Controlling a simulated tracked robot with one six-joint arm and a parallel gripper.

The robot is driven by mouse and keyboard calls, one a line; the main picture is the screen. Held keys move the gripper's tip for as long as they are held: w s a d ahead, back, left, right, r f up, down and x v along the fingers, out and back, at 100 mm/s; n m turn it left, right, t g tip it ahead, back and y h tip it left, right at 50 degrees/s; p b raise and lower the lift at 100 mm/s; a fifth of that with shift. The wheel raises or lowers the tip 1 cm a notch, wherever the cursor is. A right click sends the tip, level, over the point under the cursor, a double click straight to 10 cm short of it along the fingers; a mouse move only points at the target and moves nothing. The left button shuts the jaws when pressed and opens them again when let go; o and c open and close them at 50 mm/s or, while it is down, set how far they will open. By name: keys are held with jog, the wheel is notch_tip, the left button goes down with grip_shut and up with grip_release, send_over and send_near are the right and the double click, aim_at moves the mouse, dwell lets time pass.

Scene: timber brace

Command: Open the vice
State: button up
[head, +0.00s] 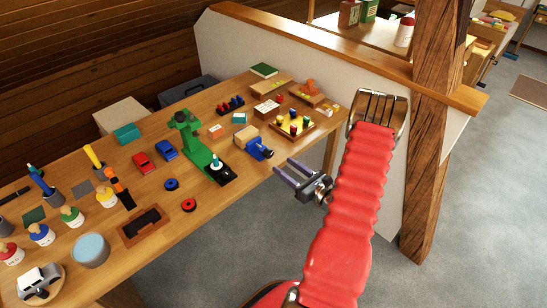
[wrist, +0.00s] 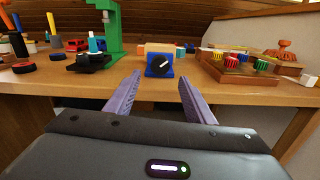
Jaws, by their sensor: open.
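The vice is a small blue block (head: 260,149) near the front edge of the bench, with a tan wooden block (head: 245,136) directly behind it. In the wrist view the vice (wrist: 152,71) faces me, with a round black knob (wrist: 160,64) carrying a pale line. The wooden block (wrist: 158,48) shows above and behind it; I cannot tell whether it is clamped. My gripper (head: 283,166) is open and empty, just off the bench's front edge and apart from the vice. In the wrist view its fingers (wrist: 159,79) lie to either side of the vice.
A green press (head: 192,140) stands left of the vice. A wooden tray of colored pegs (head: 292,125) lies to its right. Blue and red rings (head: 189,205) and a dark-lined wooden tray (head: 143,227) lie farther left. A timber post (head: 432,130) and low wall stand at the right.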

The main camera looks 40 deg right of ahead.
aim_at(271, 155)
jog(key=w, duration=0.7)
jog(key=shift+w+a, duration=0.1)
jog(key=shift+w, duration=0.2)
jog(key=shift+c, duration=0.2)
jog(key=c, duration=1)
jog(key=shift+n, duration=1.6)
jog(key=o, duration=1)
jog(key=shift+o, duration=0.2)
